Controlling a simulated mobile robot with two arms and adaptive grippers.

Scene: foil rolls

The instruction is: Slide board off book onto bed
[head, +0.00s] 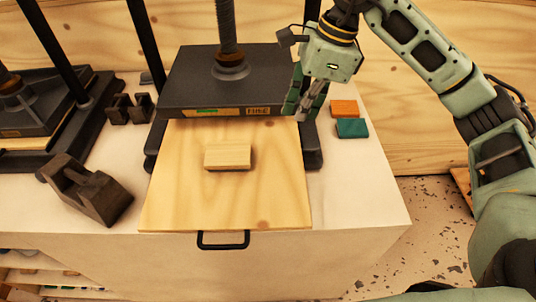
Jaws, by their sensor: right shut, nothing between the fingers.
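A large pale wooden board (235,200) lies flat in front of the black press, its far edge under the press's thick plate (225,88). A small pale wooden block (228,156) rests on the board near its middle. I cannot make out a book or the press bed; the board and plate hide what lies beneath. My right gripper (303,112) points down beside the right front corner of the plate, near the board's far right corner. It is shut and empty, and I cannot tell whether it touches the plate. My left gripper is not in view.
A black handle (223,243) sits below the board's near edge. Orange (344,108) and teal (352,128) blocks lie to the right on the pale tabletop (365,195). A dark metal block (88,192) stands left, near another press (40,115). The tabletop's front right is clear.

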